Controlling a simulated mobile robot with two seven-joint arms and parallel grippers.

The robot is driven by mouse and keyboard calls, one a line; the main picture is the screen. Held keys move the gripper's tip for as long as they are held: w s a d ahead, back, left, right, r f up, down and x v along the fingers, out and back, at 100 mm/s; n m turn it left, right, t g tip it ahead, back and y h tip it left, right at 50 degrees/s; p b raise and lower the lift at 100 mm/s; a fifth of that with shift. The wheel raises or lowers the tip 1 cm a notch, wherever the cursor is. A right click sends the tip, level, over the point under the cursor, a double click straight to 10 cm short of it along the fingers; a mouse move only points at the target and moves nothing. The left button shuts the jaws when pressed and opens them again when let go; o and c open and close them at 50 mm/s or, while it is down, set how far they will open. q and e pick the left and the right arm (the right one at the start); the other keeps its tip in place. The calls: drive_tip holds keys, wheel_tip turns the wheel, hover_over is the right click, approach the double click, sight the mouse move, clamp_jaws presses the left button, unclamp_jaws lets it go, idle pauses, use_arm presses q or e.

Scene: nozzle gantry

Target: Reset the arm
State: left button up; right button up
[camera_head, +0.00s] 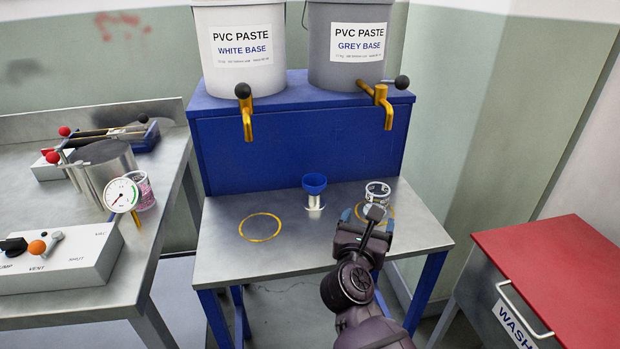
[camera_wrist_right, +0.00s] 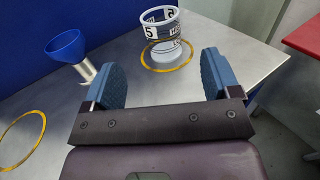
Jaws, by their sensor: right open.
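My right gripper (camera_head: 362,222) reaches in over the front right of the metal table (camera_head: 225,263). In the right wrist view its two blue fingers (camera_wrist_right: 163,82) are apart, with nothing between them. Beyond the fingers, a white cup with black markings (camera_wrist_right: 165,40) stands in the right yellow ring (camera_wrist_right: 183,64). In the head view the cup (camera_head: 377,192) shows just past the gripper, apart from it as far as I can see. My left gripper is not in view.
A blue funnel (camera_head: 314,184) on a metal stand is left of the cup. The left yellow ring (camera_head: 260,228) is empty. Two paste buckets with yellow taps (camera_head: 246,118) stand on a blue block (camera_head: 290,150). A side bench (camera_head: 85,300) is left, a red-topped cabinet (camera_head: 560,262) right.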

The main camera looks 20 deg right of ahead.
drive_tip(key=s+a+r+n+t+y+p, duration=0.15)
drive_tip(key=s+n+t+y+p, duration=0.3)
drive_tip(key=n, duration=0.95)
drive_tip(key=s+a+r+n+t+y+p, duration=0.1)
drive_tip(key=s+a+n+t+y+p, duration=0.15)
drive_tip(key=s+n+y, duration=0.8)
use_arm(q)
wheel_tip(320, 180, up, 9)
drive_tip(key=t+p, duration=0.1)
drive_tip(key=p, duration=0.2)
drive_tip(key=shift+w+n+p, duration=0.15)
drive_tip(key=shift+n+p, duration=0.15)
drive_tip(key=shift+p, duration=0.05)
use_arm(e)
drive_tip(key=s+f+n+g+h, duration=0.1)
drive_tip(key=s+f+n+g, duration=0.3)
drive_tip(key=s+f+n, duration=0.3)
drive_tip(key=s+a+f+n+g+h, duration=0.1)
drive_tip(key=s+f+n+g, duration=0.3)
drive_tip(key=n, duration=1)
drive_tip(key=s+f, duration=0.3)
drive_tip(key=s, duration=0.2)
drive_tip(key=shift+s+n+g, duration=0.35)
drive_tip(key=shift+g, duration=0.05)
